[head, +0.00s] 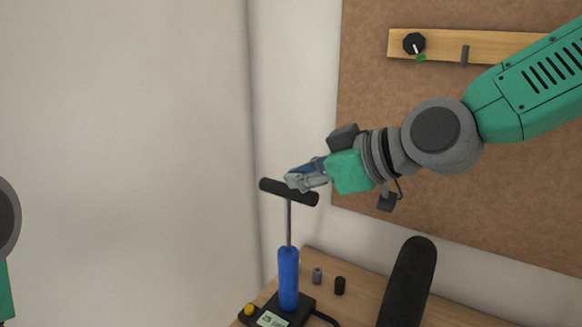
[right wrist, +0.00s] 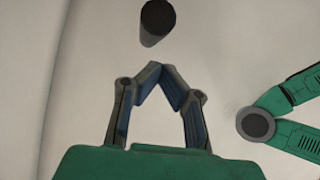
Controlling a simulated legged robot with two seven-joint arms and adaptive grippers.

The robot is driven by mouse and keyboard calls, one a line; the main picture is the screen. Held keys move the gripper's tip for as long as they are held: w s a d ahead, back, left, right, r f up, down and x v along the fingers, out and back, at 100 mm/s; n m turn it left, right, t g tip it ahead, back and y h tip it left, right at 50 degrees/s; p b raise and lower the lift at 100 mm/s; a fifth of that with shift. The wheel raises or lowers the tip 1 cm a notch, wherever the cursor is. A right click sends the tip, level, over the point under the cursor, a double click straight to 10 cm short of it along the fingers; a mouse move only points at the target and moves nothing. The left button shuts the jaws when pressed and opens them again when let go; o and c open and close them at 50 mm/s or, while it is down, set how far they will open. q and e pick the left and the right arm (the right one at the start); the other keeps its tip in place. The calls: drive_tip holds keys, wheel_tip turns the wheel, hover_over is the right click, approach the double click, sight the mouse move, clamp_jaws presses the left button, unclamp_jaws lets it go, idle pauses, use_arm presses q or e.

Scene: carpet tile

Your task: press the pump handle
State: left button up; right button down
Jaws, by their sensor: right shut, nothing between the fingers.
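The bicycle-type pump stands upright on the wooden table, with a blue barrel (head: 288,278), a thin grey rod (head: 289,222) and a black T-shaped handle (head: 272,187). The handle is raised well above the barrel. My right gripper (head: 291,181) is shut and empty, and its fingertips overlap the middle of the handle in the head view. In the right wrist view, the handle (right wrist: 157,22) shows as a dark cylinder end beyond the shut fingertips (right wrist: 161,70), with a gap in the picture. I cannot tell whether they touch. My left gripper is out of view.
The pump's black base carries a yellow knob (head: 249,309) and a small display (head: 271,319). A grey cylinder (head: 317,275) and a black one (head: 340,285) stand beside it. A large black rounded object (head: 410,285) stands to the right. A brown board (head: 430,150) with a wooden strip (head: 490,45) is behind.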

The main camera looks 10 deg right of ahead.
drive_tip(key=s+d+r+m+g+h+p, duration=0.1)
drive_tip(key=s+d+r+g+h+p, duration=0.1)
drive_tip(key=r+p, duration=0.4)
drive_tip(key=shift+s+d+r+h+p, duration=0.3)
drive_tip(key=shift+s+d+r+h, duration=0.3)
drive_tip(key=shift+s+r+h, duration=0.15)
drive_tip(key=shift+w, duration=0.1)
